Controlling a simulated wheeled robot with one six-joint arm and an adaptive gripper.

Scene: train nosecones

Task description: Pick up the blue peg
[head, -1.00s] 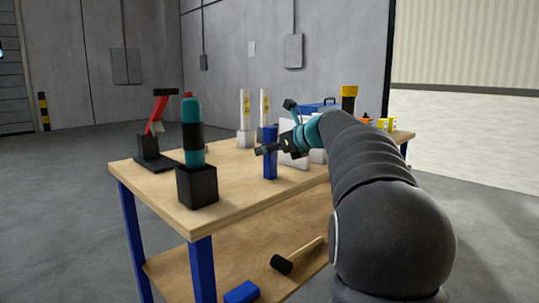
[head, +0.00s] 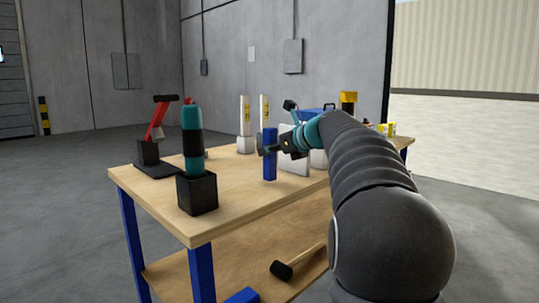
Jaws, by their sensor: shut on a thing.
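The blue peg (head: 270,168) stands upright on the wooden table top, right of the middle. My gripper (head: 268,149) reaches in from the right and is shut on the upper half of the peg. The peg's base appears to be at the table surface; I cannot tell if there is a small gap under it. The far side of the peg and part of my fingers are hidden.
On the wooden table (head: 236,212), a teal and black tool (head: 193,140) stands in a black block at the front left. A red and black device (head: 154,140) is behind it. White blocks with yellow-marked posts (head: 245,115) stand behind the peg. A mallet (head: 298,262) lies on the lower shelf.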

